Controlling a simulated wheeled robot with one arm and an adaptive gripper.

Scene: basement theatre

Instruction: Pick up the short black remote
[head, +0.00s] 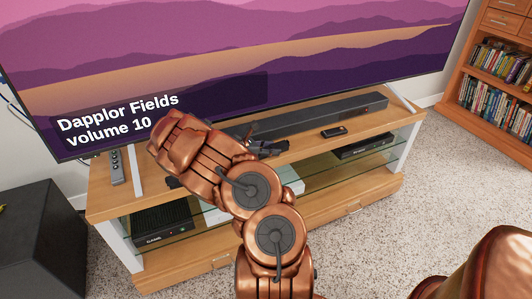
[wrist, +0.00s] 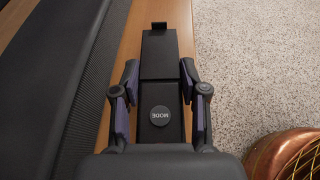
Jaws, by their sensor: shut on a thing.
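My gripper (wrist: 159,72) is shut on a black remote (wrist: 160,92), with one finger on each side of it. In the wrist view this remote is a dark, flat, boxy shape with a round grey button marked MODE near its lower end. In the head view my gripper (head: 268,147) is over the wooden TV stand (head: 305,137), in front of the soundbar. My own arm hides much of that spot, and I cannot tell whether the remote is clear of the stand.
A long grey remote (head: 117,167) lies at the stand's left end. The soundbar (head: 320,115) and a large TV (head: 250,60) are close behind. Carpet (head: 450,185) is in front.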

